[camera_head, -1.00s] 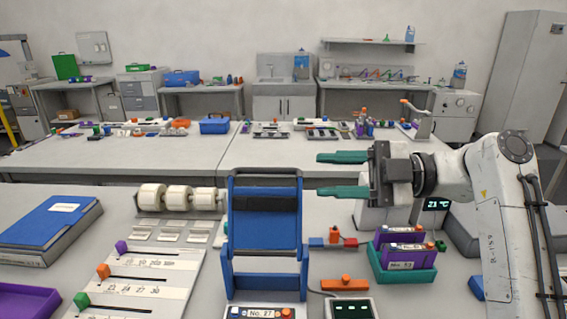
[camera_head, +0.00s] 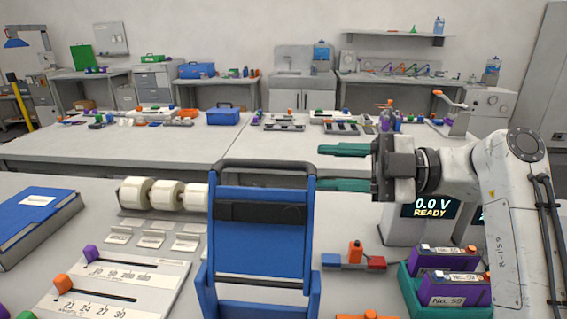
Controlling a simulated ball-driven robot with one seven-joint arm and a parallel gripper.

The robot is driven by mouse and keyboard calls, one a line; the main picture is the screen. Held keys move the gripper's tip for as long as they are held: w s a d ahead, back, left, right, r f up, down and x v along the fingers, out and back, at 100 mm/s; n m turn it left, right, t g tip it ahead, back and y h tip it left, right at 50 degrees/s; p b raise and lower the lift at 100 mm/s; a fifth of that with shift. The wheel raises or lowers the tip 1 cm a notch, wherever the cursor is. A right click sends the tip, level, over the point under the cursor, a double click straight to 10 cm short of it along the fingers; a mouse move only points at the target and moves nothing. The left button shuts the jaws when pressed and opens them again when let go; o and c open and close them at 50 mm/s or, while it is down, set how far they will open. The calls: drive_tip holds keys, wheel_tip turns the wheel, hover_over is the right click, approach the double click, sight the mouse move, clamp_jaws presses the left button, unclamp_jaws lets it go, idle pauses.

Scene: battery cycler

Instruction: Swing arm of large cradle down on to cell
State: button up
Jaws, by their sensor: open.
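My gripper (camera_head: 338,167) is in the middle right of the view, its two teal fingers apart with nothing between them, pointing left. It is above the near table, to the right of a blue upright frame with a dark handle (camera_head: 262,245). On the far table, a light grey stand with an orange-tipped raised arm (camera_head: 456,118) shows small; I cannot tell whether it is the large cradle. Purple cells (camera_head: 452,289), one labelled No. 59, sit in a green tray (camera_head: 407,291) at the lower right. No cell in a cradle can be made out.
A grey unit with display reading 0.0 V READY (camera_head: 431,208) stands behind the tray. A red, orange and blue piece (camera_head: 352,260), white rolls (camera_head: 165,195), slotted boards (camera_head: 92,298) and a blue binder (camera_head: 32,222) crowd the near table. The far table holds a blue case (camera_head: 222,117).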

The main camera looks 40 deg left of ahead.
sight(282, 165)
drive_tip(key=p+x, duration=0.1)
drive_tip(key=x, duration=0.7)
drive_tip(key=shift+c, duration=0.3)
clamp_jaws()
